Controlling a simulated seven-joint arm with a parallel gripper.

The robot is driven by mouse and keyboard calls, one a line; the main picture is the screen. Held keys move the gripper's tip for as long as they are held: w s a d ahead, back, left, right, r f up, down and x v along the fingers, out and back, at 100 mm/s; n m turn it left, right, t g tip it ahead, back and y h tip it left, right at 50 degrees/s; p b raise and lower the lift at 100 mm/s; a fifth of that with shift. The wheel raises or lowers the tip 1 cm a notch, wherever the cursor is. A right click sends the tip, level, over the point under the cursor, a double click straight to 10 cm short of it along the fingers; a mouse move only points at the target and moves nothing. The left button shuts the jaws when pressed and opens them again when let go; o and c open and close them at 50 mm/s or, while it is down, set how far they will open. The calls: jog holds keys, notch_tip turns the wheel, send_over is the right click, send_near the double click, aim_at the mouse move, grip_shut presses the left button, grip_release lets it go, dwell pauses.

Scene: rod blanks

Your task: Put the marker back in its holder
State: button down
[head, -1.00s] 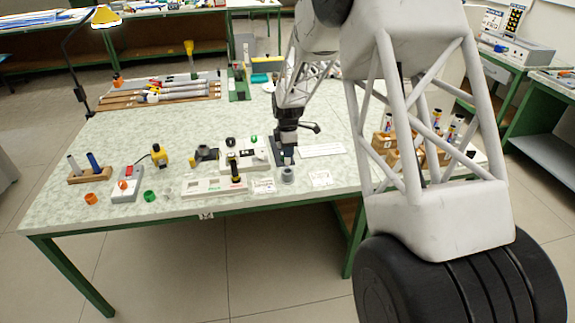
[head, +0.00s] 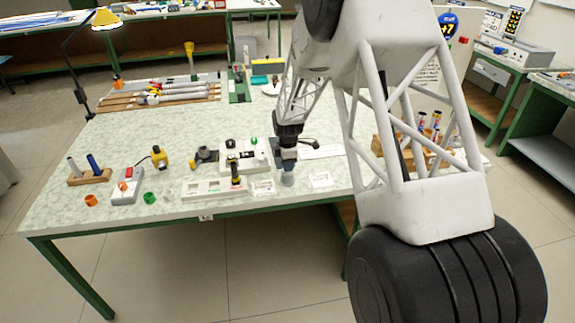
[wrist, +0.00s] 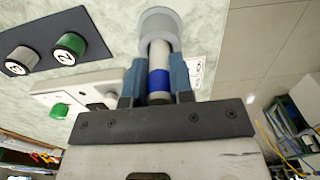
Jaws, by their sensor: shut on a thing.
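The marker (wrist: 159,81), a white cylinder with a blue band, is between my gripper's two blue-grey fingers. My gripper (wrist: 159,88) is shut on it. In the head view, my gripper (head: 287,160) hangs over the front part of the bench, just above a small grey round holder (head: 288,179). The holder also shows in the wrist view (wrist: 171,22), in line with the marker's far end. The marker's end overlaps the holder there; I cannot tell how far it is inside. In the head view the marker is mostly hidden by my gripper.
A wooden block (head: 103,177) with a white and a blue rod stands at the left.

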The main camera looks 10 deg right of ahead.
jog(key=shift+f, duration=0.2)
jog(key=c, duration=1)
grip_release()
notch_tip(320, 180, up, 12)
jog(key=shift+r, duration=0.1)
dwell(0.4)
jog(key=shift+r, duration=0.1)
